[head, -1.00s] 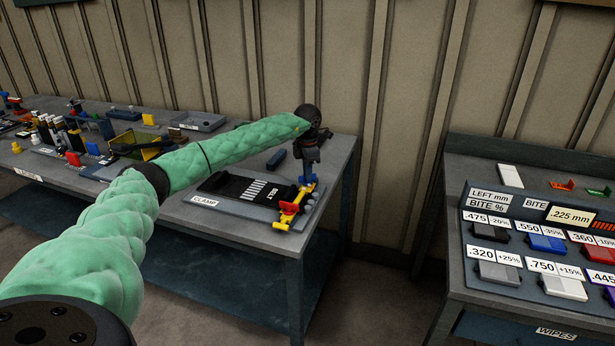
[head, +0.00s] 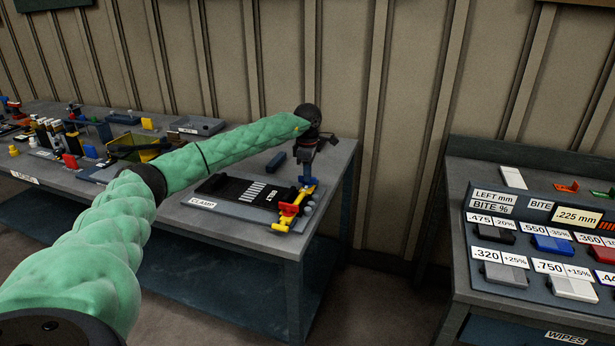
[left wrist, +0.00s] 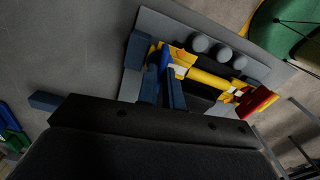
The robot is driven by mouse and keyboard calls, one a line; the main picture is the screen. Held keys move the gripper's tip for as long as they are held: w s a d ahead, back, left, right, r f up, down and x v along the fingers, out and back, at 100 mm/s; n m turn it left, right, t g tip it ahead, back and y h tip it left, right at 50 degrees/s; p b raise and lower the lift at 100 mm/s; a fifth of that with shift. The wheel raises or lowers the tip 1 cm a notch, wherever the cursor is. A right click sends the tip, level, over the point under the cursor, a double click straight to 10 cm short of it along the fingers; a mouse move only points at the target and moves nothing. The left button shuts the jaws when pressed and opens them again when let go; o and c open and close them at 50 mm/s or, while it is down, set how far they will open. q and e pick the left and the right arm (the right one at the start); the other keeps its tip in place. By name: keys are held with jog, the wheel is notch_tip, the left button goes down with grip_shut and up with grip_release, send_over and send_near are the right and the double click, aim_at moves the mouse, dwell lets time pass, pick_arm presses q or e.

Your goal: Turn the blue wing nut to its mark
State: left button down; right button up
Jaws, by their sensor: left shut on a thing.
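The blue wing nut (left wrist: 166,57) shows in the left wrist view as a bright blue piece at the end of the yellow clamp part (left wrist: 207,78). My left gripper (head: 306,180) points down over the clamp fixture at the table's right end. Its dark blue fingers (left wrist: 163,88) are shut on the wing nut and hide part of it. A red part (left wrist: 258,102) sits at the other end of the yellow part; it also shows in the head view (head: 289,210). The mark cannot be made out. My right gripper is out of view.
The black belt bed (head: 238,188) lies left of the fixture, by a CLAMP label (head: 202,203). Grey round knobs (left wrist: 222,51) stand close beside the yellow part. A second table with coloured blocks (head: 551,243) stands right, across a floor gap.

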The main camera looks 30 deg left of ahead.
pick_arm(q)
jog(key=shift+r+m, duration=0.1)
jog(key=shift+m, duration=0.5)
jog(key=shift+b, duration=0.3)
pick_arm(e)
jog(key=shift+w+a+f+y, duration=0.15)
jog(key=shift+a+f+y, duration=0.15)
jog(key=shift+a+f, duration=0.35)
pick_arm(q)
jog(key=shift+a, duration=0.1)
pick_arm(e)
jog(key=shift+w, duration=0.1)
pick_arm(q)
jog(key=c, duration=1.5)
grip_release()
jog(key=shift+c, duration=0.2)
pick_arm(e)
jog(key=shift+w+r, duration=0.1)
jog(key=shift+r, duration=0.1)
pick_arm(q)
jog(key=shift+m, duration=0.3)
